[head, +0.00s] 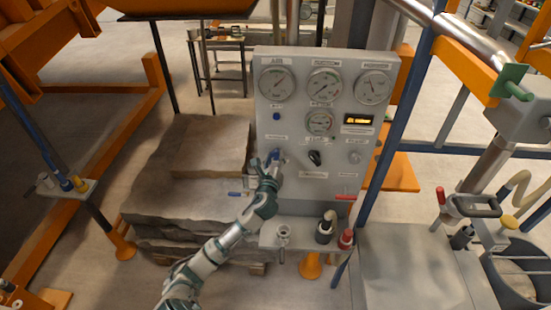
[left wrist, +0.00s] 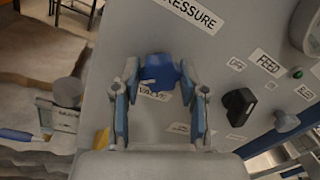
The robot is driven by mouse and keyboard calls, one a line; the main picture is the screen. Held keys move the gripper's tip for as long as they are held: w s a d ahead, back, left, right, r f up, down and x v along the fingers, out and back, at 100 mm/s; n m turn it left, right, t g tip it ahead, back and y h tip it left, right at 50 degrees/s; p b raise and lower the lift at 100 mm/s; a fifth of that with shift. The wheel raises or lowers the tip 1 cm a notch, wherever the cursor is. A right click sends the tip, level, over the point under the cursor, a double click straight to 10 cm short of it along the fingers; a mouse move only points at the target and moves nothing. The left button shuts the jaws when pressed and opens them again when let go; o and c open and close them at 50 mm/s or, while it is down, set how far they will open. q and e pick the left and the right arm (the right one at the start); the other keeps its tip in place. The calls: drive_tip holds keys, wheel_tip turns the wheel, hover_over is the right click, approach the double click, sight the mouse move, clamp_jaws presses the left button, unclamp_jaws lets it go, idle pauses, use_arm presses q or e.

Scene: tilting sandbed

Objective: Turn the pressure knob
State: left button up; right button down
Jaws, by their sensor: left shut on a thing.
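The pressure knob (head: 275,153) is a small blue knob at the left of the grey gauge panel (head: 335,185). In the left wrist view the blue knob (left wrist: 160,71) sits just below the PRESSURE label, with a VALVE label partly hidden below it. My left gripper (head: 271,162) reaches up to the panel from the front. In the left wrist view my left gripper (left wrist: 160,80) has one fingertip on each side of the knob and is shut on it. My right gripper is not in view.
A black selector knob (head: 315,157) sits right of the blue knob, with a grey knob (head: 355,157) beyond. Several gauges fill the panel's top. A blue-handled valve (head: 237,194) is at the lower left. A red lever (head: 345,197) and shelf fittings (head: 325,226) are below.

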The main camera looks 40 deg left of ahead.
use_arm(q)
drive_tip(key=n, duration=0.3)
drive_tip(key=shift+f+n, duration=0.1)
drive_tip(key=shift+n, duration=0.3)
drive_tip(key=n+y+b, duration=0.1)
drive_tip(key=n, duration=0.6)
drive_tip(key=n+b, duration=0.1)
drive_tip(key=n, duration=0.2)
drive_tip(key=shift+f+n, duration=0.2)
drive_tip(key=shift+n, duration=0.1)
drive_tip(key=shift+f+n+y+b, duration=0.1)
drive_tip(key=shift+n+y+b, duration=0.4)
drive_tip(key=shift+n, duration=1.4)
drive_tip(key=shift+f, duration=0.1)
drive_tip(key=o, duration=1.1)
drive_tip(key=shift+r, duration=0.2)
